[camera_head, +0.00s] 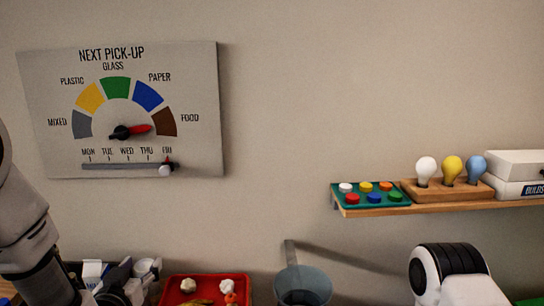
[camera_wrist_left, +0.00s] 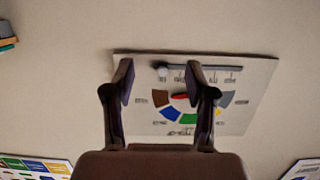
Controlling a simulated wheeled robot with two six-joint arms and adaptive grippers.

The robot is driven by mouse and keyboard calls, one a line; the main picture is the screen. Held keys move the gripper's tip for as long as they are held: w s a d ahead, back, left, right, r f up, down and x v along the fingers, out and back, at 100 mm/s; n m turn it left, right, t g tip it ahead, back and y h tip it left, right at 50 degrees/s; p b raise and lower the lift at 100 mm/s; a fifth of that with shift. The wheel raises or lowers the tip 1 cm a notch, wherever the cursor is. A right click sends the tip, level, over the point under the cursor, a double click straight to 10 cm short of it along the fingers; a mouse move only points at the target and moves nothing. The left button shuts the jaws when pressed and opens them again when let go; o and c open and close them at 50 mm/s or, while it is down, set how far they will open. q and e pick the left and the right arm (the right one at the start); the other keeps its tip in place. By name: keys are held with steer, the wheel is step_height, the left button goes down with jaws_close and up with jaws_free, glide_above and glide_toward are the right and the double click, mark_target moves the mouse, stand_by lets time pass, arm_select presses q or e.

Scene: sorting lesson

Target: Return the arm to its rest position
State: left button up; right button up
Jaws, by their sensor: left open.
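My left arm comes in at the left edge of the head view, and my left gripper (camera_head: 125,277) shows low in the picture, below the wall board. In the left wrist view my left gripper (camera_wrist_left: 160,78) has its two fingers apart with nothing between them. It faces the wall board (camera_wrist_left: 250,75), which appears upside down behind the fingers. In the head view the board (camera_head: 200,100) reads "NEXT PICK-UP". Its red pointer (camera_head: 138,129) points right, toward the brown FOOD segment. Its slider knob (camera_head: 166,170) stands under FRI. My right gripper is not in view.
A red tray (camera_head: 247,283) with small items and a grey bin (camera_head: 303,285) stand below the wall. A shelf (camera_head: 450,206) at right holds a button panel (camera_head: 345,200), three bulbs (camera_head: 452,168) and white boxes (camera_head: 515,165). The wall between board and shelf is bare.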

arm_select(q)
steer(key=s+d+f+g, duration=0.1)
steer(key=s+f+g, duration=0.3)
steer(key=s+f, duration=0.7)
steer(key=s+f+g, duration=0.5)
steer(key=f, duration=1.3)
steer(key=s+f+g, duration=0.3)
steer(key=s, duration=0.5)
steer(key=s+d+f+g+h, duration=0.1)
steer(key=s+f+g, duration=0.2)
steer(key=s, duration=0.4)
steer(key=shift+s+f+g, duration=0.3)
steer(key=shift+s+g, duration=0.05)
steer(key=shift+g, duration=0.05)
steer(key=shift+d, duration=0.1)
steer(key=shift+c, duration=0.3)
